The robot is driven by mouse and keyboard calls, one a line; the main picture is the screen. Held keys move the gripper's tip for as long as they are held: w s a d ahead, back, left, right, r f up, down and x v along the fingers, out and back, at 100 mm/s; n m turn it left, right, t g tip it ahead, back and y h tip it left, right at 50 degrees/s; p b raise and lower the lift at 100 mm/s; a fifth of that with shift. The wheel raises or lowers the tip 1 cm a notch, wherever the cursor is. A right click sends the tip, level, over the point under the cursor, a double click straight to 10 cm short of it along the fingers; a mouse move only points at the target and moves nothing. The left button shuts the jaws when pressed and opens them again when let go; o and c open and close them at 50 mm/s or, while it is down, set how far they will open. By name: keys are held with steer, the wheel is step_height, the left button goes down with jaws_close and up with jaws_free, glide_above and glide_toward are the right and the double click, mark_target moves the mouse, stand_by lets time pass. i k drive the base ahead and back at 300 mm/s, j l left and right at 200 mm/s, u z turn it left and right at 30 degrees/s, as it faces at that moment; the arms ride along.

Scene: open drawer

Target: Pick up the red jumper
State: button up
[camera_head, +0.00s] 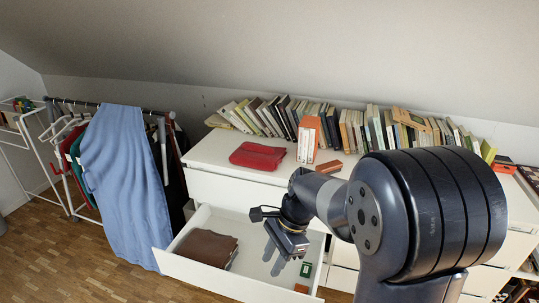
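A red folded cloth that looks like the jumper (258,156) lies flat on top of the white dresser (205,152), left of the standing books. My gripper (273,258) hangs over the open drawer (205,277), below and in front of the red cloth and well apart from it. Its two grey fingers point down and look spread, with nothing between them. A brown folded item (207,247) lies in the drawer to the left of my gripper. The red cloth is in full view.
A row of books (330,122) lines the back of the dresser top. A clothes rack (172,118) with a blue cloth (120,175) and other garments stands at left. Small green (306,269) and orange (301,288) items lie in the drawer. My arm hides the dresser's right part.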

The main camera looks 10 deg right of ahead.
mark_target(257, 156)
steer(key=i+j+z, duration=0.15)
steer(key=z, duration=0.25)
steer(key=i+j+z, duration=0.25)
steer(key=z, duration=0.15)
steer(key=i+j+z, duration=0.4)
steer(key=i+j, duration=0.15)
steer(key=j, duration=0.2)
steer(key=i+j+z, duration=0.1)
steer(key=j, duration=0.2)
steer(key=i+j, duration=0.2)
steer(key=j, duration=0.15)
steer(key=i+j, duration=0.15)
steer(key=j, duration=0.2)
steer(key=i+j+z, duration=0.1)
steer(key=j, duration=0.25)
steer(key=i+j, duration=0.2)
steer(key=j, duration=0.15)
steer(key=z, duration=0.05)
